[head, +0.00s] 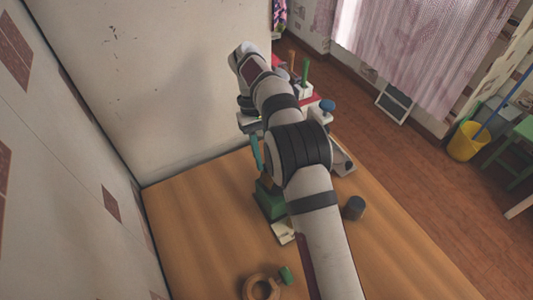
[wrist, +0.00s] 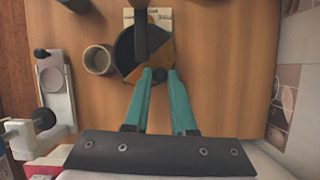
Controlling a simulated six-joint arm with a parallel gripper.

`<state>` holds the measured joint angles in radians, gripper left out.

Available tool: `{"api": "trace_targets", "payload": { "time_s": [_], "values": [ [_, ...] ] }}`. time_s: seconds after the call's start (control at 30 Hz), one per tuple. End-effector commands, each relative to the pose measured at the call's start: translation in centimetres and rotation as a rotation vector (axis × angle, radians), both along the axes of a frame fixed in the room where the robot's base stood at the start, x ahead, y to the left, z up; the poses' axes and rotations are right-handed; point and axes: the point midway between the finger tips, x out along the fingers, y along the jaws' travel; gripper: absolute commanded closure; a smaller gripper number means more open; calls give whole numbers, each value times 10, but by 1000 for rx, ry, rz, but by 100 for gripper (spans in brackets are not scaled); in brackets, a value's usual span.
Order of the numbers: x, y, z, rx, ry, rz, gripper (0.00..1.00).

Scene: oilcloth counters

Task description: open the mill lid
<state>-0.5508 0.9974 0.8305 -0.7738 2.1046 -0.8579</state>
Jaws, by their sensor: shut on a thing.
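The mill shows in the head view as a green body (head: 270,203) with a pale piece at its foot, largely hidden behind my arm. In the wrist view its round top (wrist: 128,52) is dark with a tan wedge-shaped area, and a dark crank arm crosses above it. My gripper (wrist: 160,74) has teal fingers that converge at the near edge of the top. They are shut on a small brown knob (wrist: 159,74), apparently the lid's. The lid's exact outline and how far it is open cannot be told. In the head view one teal finger (head: 257,152) shows.
A wooden ring (head: 261,287) and a green piece (head: 286,275) lie at the front. A pale device (wrist: 56,92) stands beyond the cup. A wall borders the counter's left.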

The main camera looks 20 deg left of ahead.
Motion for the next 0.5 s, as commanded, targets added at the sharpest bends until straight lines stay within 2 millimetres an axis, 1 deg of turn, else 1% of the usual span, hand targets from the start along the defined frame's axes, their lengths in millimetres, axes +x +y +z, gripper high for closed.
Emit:
{"api": "trace_targets", "payload": {
  "time_s": [0.2, 0.5],
  "values": [
    [-3, 0, -1, -2, 2, 68, 100],
    [-4, 0, -2, -3, 2, 95, 100]
  ]
}}
